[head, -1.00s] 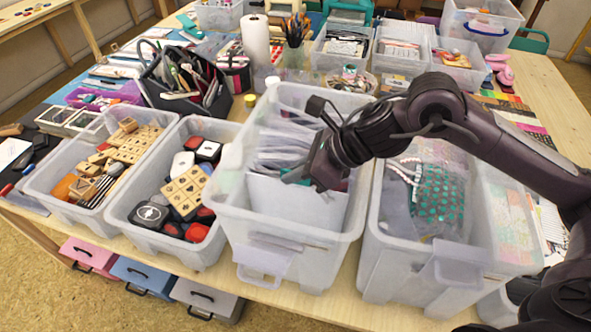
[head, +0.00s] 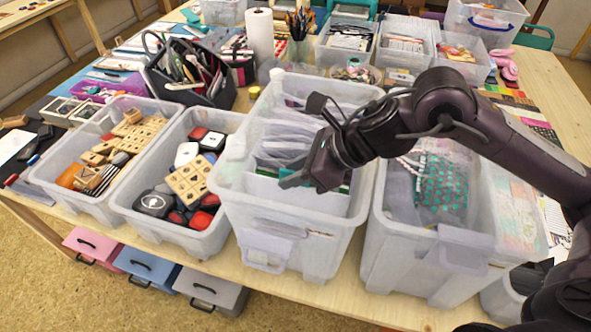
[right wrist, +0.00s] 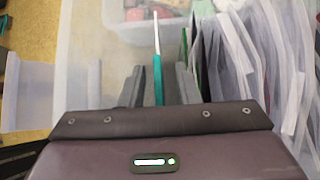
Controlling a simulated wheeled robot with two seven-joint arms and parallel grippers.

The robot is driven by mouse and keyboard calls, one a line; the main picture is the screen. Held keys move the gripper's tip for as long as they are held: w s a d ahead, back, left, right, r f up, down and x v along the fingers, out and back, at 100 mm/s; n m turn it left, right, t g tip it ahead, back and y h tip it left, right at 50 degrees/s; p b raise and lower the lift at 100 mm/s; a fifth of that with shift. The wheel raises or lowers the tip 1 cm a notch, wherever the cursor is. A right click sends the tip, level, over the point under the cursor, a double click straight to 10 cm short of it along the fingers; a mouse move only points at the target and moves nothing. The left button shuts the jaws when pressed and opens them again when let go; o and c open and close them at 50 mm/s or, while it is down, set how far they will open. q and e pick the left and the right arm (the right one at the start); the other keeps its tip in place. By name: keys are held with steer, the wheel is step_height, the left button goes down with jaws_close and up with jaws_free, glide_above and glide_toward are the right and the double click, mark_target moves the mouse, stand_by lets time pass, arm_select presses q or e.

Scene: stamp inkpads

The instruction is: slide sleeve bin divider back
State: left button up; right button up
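The sleeve bin (head: 232,200) is the tall clear tub at front centre, with plastic sleeves (head: 285,135) packed behind a pale upright divider panel (head: 280,193). My right gripper (head: 300,178) is down inside the bin mouth at the divider's top edge. In the right wrist view the divider (right wrist: 156,45) shows edge-on as a thin white and teal strip. It stands between the two open fingers of the gripper (right wrist: 158,88), with gaps on both sides. The sleeves (right wrist: 240,60) stand to its right there. My left gripper is not in view.
A bin of black and red inkpads (head: 165,200) stands to the left, and a bin with a teal dotted sheet (head: 440,190) to the right, under my right arm. The sleeve bin's walls enclose the gripper closely. A pen caddy (head: 190,75) stands behind.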

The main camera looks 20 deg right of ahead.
steer(key=b+v, duration=0.1)
steer(key=v, duration=0.5)
steer(key=shift+s+d+r, duration=0.15)
steer(key=shift+d+r, duration=0.05)
steer(key=shift+s+d+r, duration=0.25)
steer(key=shift+r, duration=0.2)
